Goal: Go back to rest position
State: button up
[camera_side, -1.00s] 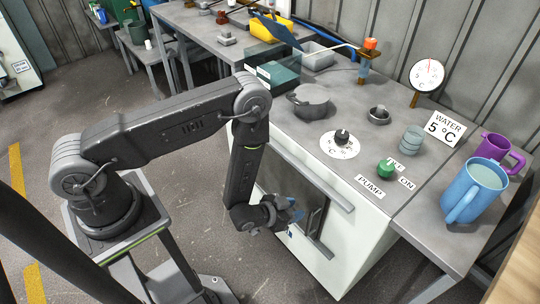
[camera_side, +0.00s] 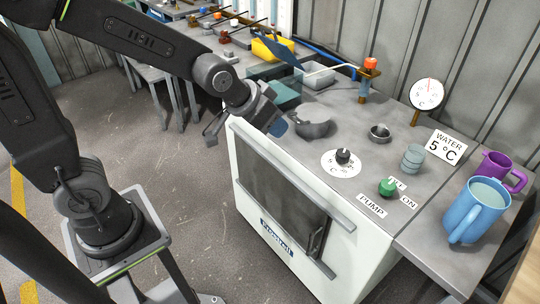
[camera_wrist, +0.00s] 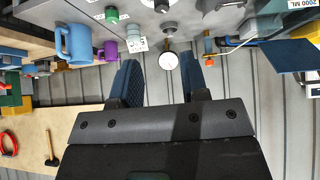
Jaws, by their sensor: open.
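My gripper (camera_side: 279,127) is in the air in front of the grey pot (camera_side: 314,126), near the left front edge of the counter in the side view. It partly covers the pot. In the wrist view my gripper (camera_wrist: 164,80) shows two blue fingers spread apart with nothing between them. The white round gauge (camera_wrist: 169,60) shows beyond the gap between the fingers.
The white oven (camera_side: 290,215) stands below the counter with its door shut. The counter holds a dial (camera_side: 343,156), a green pump knob (camera_side: 387,187), stacked cups (camera_side: 412,158), a blue mug (camera_side: 476,210) and a purple mug (camera_side: 502,171). The floor at left is open.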

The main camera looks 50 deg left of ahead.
jog(key=s+a+r+g, duration=0.1)
jog(key=s+r, duration=0.2)
jog(key=s, duration=0.5)
jog(key=s+a+r+g, duration=0.1)
jog(key=s+r, duration=0.2)
jog(key=s, duration=0.5)
jog(key=shift+a+r+n+y, duration=0.15)
jog(key=shift+a+n+y, duration=0.15)
jog(key=shift+a, duration=0.05)
jog(key=shift+w, duration=0.1)
jog(key=shift+c, duration=0.5)
